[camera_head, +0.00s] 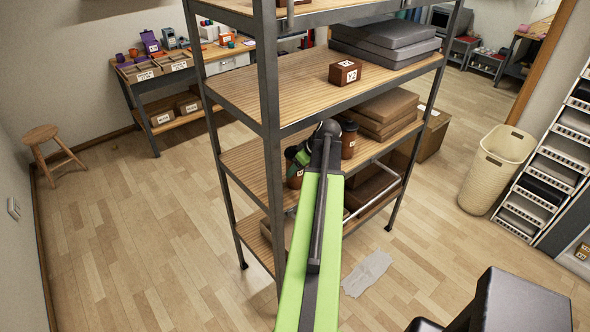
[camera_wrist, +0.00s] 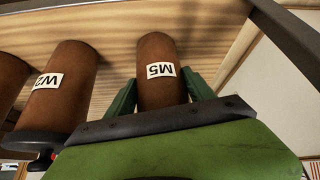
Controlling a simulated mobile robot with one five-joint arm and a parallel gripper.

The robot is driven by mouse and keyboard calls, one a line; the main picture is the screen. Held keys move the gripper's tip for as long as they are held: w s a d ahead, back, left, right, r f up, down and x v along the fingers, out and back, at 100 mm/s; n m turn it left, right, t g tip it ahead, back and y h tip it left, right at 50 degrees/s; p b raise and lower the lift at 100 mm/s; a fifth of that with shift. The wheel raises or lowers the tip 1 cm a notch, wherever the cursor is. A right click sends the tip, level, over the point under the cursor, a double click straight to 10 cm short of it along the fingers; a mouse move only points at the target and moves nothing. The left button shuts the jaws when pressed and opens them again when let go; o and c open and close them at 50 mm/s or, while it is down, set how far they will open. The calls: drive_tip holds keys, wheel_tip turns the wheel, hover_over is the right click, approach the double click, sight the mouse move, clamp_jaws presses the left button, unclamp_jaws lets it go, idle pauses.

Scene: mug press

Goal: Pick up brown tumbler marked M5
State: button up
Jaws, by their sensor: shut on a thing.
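The brown tumbler marked M5 (camera_wrist: 158,92) is in the middle of the wrist view, its label upside down. My gripper (camera_wrist: 160,88) has one green finger on each side of it and is shut on it. Its lower part in the picture is hidden behind my gripper's dark edge. I cannot tell whether its base touches the shelf. In the head view, my gripper is mostly hidden by my arm at the middle shelf. A brown tumbler (camera_head: 294,178) shows left of the arm and another (camera_head: 349,145) right of it; their labels are too small to read.
A brown tumbler marked W2 (camera_wrist: 62,90) stands close left of M5 in the wrist view, with another brown one (camera_wrist: 10,80) at the edge. Metal posts (camera_head: 270,130) and the upper shelf (camera_head: 285,90) frame the space. Brown folded stacks (camera_head: 385,112) lie to the right.

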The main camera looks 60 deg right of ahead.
drive_tip(key=shift+s+r+p, duration=0.15)
drive_tip(key=shift+r+p, duration=0.25)
drive_tip(key=s+a, duration=0.2)
drive_tip(key=s, duration=1.5)
drive_tip(key=shift+s+a, duration=0.15)
drive_tip(key=shift+s, duration=0.1)
